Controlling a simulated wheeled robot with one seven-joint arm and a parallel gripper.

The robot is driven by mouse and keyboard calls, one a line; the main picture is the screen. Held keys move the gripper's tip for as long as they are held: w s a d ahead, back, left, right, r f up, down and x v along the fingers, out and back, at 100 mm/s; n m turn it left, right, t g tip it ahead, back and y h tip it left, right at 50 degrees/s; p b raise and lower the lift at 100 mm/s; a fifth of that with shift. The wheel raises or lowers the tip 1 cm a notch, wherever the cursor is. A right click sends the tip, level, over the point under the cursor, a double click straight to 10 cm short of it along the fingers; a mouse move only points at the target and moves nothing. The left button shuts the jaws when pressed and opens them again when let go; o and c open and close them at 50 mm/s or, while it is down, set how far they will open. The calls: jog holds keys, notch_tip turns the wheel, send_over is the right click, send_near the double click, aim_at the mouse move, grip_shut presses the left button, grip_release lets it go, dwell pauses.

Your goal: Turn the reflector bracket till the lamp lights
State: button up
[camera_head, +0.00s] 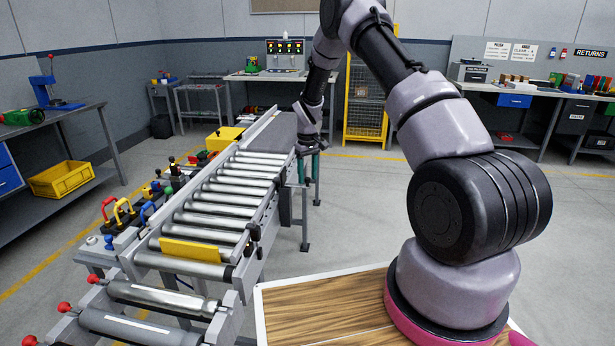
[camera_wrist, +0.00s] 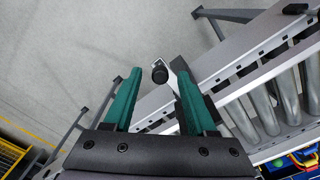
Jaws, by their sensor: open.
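My gripper (camera_head: 308,168) hangs by the right side rail of the roller conveyor (camera_head: 222,200), its teal fingers pointing down. In the wrist view the two fingers (camera_wrist: 159,80) are apart. A small part with a round black end (camera_wrist: 160,71) and a pale metal arm shows between the fingertips, nearer the right one. It looks like the reflector bracket, beside the conveyor rail (camera_wrist: 232,80). I cannot tell whether a finger touches it. In the head view my gripper and arm hide this part. I cannot pick out the bracket's lamp or tell whether it is lit.
Coloured handles and knobs (camera_head: 125,212) line the conveyor's left side. A panel with small lights (camera_head: 285,47) stands on the back bench. The floor right of the conveyor (camera_head: 350,220) is clear.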

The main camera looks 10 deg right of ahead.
notch_tip(320, 180, up, 10)
jog(key=shift+r, duration=0.2)
dwell(0.3)
notch_tip(320, 180, up, 15)
jog(key=m+t, duration=0.2)
send_over(307, 178)
jog(key=s+d, duration=0.2)
jog(key=s, duration=0.4)
jog(key=s+r+m+t+y, duration=0.1)
jog(key=s+r+m, duration=0.1)
jog(key=s+r, duration=0.65)
jog(key=s+d+r+m+t, duration=0.1)
jog(key=s+r+m+t, duration=0.1)
jog(key=s, duration=1)
jog(key=s+r+m+t+y, duration=0.1)
jog(key=s+r, duration=0.4)
jog(key=s, duration=0.7)
jog(key=shift+s+d+r+m+t, duration=0.2)
jog(key=shift+d+m+t, duration=0.15)
jog(key=shift+m+t, duration=0.4)
